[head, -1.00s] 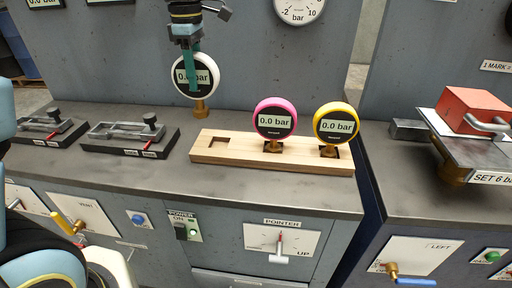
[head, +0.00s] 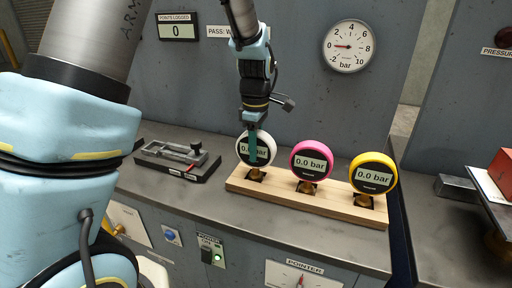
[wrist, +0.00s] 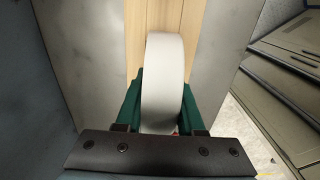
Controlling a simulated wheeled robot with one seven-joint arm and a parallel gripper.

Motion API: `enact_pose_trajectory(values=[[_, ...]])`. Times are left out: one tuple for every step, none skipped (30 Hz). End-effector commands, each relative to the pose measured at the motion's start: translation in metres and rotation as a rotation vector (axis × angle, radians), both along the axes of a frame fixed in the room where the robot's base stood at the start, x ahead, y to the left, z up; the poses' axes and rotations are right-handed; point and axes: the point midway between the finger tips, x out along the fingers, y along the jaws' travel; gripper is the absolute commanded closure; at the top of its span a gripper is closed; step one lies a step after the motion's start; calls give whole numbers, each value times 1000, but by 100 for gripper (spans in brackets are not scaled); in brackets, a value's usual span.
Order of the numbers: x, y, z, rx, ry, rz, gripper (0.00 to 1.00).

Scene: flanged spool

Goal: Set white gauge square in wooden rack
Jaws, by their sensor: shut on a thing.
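The white gauge (head: 243,147) reads 0.0 bar and is upright at the left socket of the wooden rack (head: 320,204). Its brass stem meets the socket; I cannot tell whether it is fully seated. My gripper (head: 253,148) comes down from above, its green fingers shut on the white gauge. In the wrist view the gauge's white rim (wrist: 163,80) stands between the green fingers (wrist: 162,105), with the rack's wood (wrist: 190,25) beyond. The pink gauge (head: 312,147) and the yellow gauge (head: 374,158) stand in the other two sockets.
A black clamp fixture (head: 178,160) sits on the grey bench left of the rack. A round dial (head: 349,46) is on the wall behind. A metal block (head: 457,187) and a red block (head: 502,168) are on the right bench, past a gap.

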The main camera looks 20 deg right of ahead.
Motion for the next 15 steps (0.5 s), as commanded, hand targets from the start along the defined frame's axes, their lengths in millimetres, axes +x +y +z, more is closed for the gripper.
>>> enact_pose_trajectory(values=[[0,0,-1,-1,-1,0,100],[0,0,-2,-1,-1,0,100],[0,0,-2,-2,-1,0,100],[0,-1,-2,-2,-1,0,100],[0,-1,-2,-2,-1,0,100],[0,-1,-2,-2,-1,0,100],[0,0,-2,-2,-1,0,100],[0,0,-2,-2,-1,0,100],[0,0,-3,-2,-1,0,100],[0,0,-3,-1,-1,0,100],[0,0,-5,-1,-1,0,100],[0,0,-6,-1,-1,0,100],[0,0,-5,0,0,0,59],[0,0,-5,0,0,0,56],[0,0,-5,0,0,0,51]])
